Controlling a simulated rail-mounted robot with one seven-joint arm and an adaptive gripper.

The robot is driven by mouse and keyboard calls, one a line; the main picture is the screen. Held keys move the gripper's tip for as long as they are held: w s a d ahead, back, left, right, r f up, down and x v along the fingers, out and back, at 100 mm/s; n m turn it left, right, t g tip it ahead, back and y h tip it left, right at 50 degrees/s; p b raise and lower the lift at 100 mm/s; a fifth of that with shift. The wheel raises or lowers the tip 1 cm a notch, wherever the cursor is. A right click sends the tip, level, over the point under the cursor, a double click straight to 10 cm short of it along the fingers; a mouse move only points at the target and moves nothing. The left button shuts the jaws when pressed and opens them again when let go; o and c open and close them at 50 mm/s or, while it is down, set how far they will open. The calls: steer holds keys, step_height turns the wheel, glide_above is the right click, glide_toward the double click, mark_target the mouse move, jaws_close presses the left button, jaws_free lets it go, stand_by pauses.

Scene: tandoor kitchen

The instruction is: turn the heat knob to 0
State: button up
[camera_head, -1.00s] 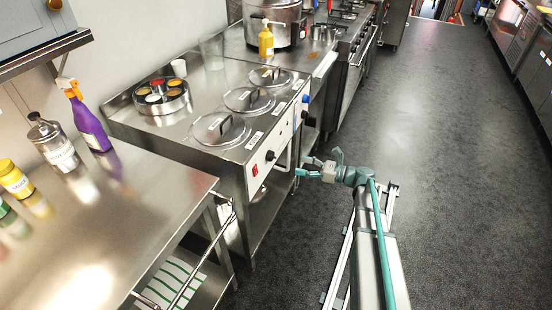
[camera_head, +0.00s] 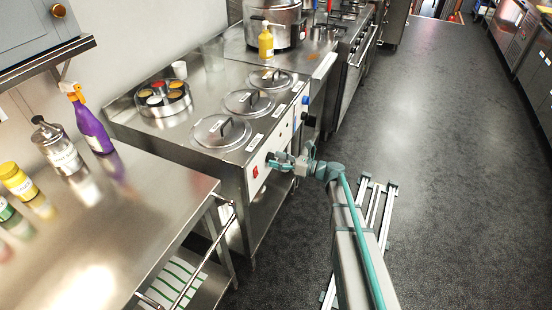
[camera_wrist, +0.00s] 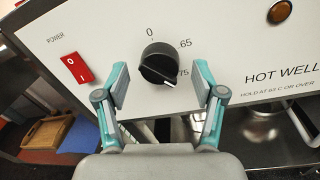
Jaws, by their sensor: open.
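The heat knob (camera_wrist: 158,64) is black and round, on the hot well's pale front panel (camera_wrist: 232,62). In the head view my gripper (camera_head: 279,160) is at the panel and covers the knob.
A red power switch (camera_wrist: 76,67) is left of the knob, and an amber lamp (camera_wrist: 279,11) is at the upper right. Lidded wells (camera_head: 221,131) and a round spice tin (camera_head: 163,100) sit on the counter. The floor (camera_head: 440,150) to the right is clear.

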steer(key=shift+w+a, duration=0.1)
steer(key=shift+a, duration=0.2)
steer(key=c, duration=1.1)
steer(key=shift+c, duration=0.2)
